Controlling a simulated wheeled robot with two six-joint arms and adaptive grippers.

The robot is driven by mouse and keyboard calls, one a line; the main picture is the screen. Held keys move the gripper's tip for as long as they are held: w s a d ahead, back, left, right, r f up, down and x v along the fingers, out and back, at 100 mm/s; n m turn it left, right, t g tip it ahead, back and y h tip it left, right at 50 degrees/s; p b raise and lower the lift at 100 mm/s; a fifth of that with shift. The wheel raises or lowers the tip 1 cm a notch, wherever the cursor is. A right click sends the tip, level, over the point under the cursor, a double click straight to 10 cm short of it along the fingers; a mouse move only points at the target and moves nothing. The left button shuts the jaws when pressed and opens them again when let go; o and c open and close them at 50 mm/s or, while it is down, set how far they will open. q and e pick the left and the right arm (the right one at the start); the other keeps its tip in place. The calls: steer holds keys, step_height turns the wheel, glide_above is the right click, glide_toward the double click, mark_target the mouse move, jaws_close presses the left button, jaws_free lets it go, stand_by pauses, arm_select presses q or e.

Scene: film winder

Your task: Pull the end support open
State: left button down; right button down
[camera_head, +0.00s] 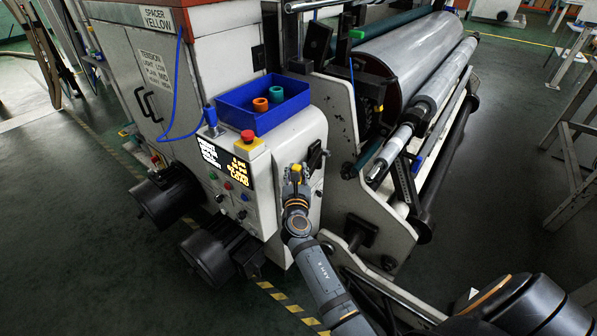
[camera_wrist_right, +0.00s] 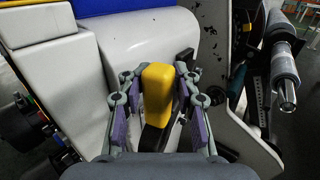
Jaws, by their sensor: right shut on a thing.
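A yellow handle (camera_wrist_right: 157,92) sits on a black lever (camera_wrist_right: 152,138) beside the rounded white side of the winder. In the head view only a small part of the yellow handle (camera_head: 296,168) shows above my gripper. My right gripper (camera_wrist_right: 156,95) is shut on the handle, one finger on each side of it; it also shows in the head view (camera_head: 296,176). The lever's root is partly hidden behind the handle and fingers. My left gripper is not in view.
The white winder cabinet (camera_head: 293,135) has a blue tray (camera_head: 262,100) and a red button (camera_head: 248,137). A large film roll (camera_head: 410,60) and a thinner roller (camera_head: 400,137) lie to the right. Black motors (camera_head: 165,195) stick out at the lower left.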

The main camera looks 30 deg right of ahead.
steer(key=shift+a, duration=0.1)
steer(key=c, duration=1.1)
jaws_free()
step_height(320, 180, up, 10)
